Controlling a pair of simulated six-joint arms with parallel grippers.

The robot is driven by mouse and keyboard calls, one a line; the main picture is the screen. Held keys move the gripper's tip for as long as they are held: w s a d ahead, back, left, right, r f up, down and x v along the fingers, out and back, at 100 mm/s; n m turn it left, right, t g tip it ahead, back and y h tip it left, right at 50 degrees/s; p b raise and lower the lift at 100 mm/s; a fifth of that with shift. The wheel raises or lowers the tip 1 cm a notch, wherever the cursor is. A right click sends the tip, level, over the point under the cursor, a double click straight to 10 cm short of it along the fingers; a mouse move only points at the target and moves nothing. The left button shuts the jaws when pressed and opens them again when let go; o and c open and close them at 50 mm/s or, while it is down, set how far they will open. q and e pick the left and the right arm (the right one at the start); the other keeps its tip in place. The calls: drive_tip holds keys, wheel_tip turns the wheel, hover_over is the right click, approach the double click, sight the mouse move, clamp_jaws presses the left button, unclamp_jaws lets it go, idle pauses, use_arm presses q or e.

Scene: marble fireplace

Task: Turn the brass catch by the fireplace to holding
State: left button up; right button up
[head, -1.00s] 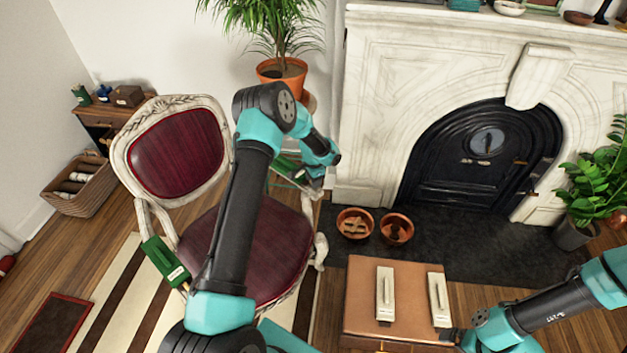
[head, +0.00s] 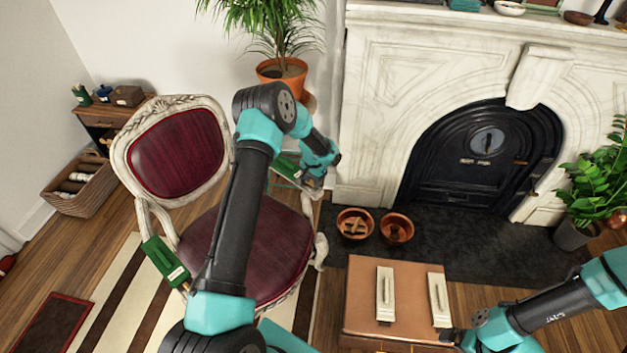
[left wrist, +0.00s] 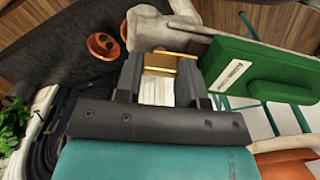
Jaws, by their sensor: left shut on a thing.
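The brass catch (left wrist: 160,64) shows in the left wrist view as a gold bar between the two dark fingers, with a pale piece (left wrist: 157,92) below it. My left gripper (left wrist: 158,82) is shut on the brass catch. In the head view my left gripper (head: 314,182) is beside the chair, left of the fireplace (head: 365,130), and the catch is too small to make out there. A green block with a white label (left wrist: 245,70) is right of the fingers in the wrist view. My right gripper (head: 452,338) is low by a cream block; its fingers are unclear.
A carved chair with a red seat (head: 275,255) stands under my left arm. Terracotta bowls (head: 355,223) sit on the dark hearth (head: 450,240). Two cream blocks (head: 385,292) lie on a brown box (head: 360,285). Potted plants (head: 282,75) stand on both sides of the fireplace.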

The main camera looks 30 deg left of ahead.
use_arm(q)
drive_tip(key=o, duration=0.9)
drive_tip(key=shift+o, duration=0.2)
wheel_tip(320, 180, up, 17)
drive_tip(key=shift+r, duration=0.2)
idle(0.3)
